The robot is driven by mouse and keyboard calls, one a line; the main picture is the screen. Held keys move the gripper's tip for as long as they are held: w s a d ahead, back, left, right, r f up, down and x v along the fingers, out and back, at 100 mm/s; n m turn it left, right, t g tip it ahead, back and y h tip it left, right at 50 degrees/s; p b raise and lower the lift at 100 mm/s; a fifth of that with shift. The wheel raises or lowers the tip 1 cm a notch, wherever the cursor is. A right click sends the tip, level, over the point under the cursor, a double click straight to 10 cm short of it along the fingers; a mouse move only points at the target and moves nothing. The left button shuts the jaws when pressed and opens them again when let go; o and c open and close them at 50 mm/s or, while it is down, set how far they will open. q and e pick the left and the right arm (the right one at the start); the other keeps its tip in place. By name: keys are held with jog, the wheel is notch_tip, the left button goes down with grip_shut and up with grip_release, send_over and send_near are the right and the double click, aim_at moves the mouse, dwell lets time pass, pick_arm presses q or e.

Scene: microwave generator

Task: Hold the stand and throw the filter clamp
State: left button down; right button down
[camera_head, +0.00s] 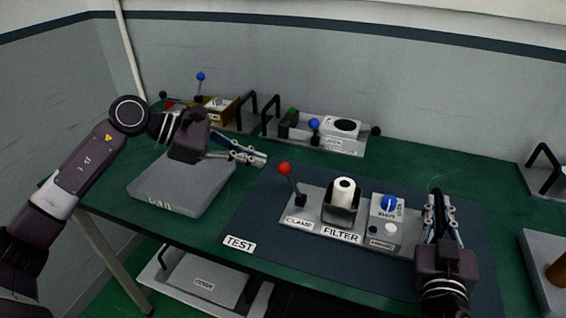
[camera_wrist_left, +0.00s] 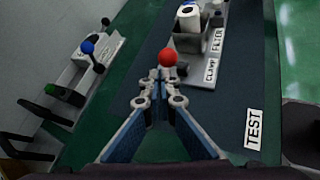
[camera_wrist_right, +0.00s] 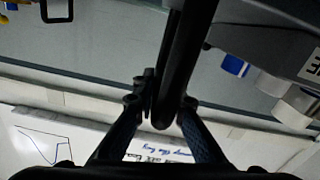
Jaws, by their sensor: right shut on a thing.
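The stand (camera_head: 316,227) is a grey plate on a dark mat, labelled CLAMP and FILTER. Its clamp lever has a red ball knob (camera_head: 284,169), standing tilted on a black base. The red knob also shows in the left wrist view (camera_wrist_left: 167,57), just beyond my left fingertips. My left gripper (camera_head: 258,159) is empty, its fingers a narrow gap apart, left of the knob and not visibly touching it. My right gripper (camera_head: 440,203) is shut on the stand's black handle at its right end; the dark bar (camera_wrist_right: 180,75) runs between its fingers in the right wrist view.
A white filter roll (camera_head: 344,190) and a control box with a blue knob (camera_head: 389,203) stand on the plate. A grey slab (camera_head: 180,192) lies at left. Another module with a blue knob (camera_head: 314,124) is behind. A TEST label (camera_head: 240,243) marks the mat's front.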

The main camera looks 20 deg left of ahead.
pick_arm(q)
jog(key=shift+f+x, duration=0.2)
jog(key=shift+x, duration=0.65)
jog(key=shift+f+x, duration=0.15)
jog(key=shift+x, duration=0.65)
jog(key=shift+s+a, duration=0.1)
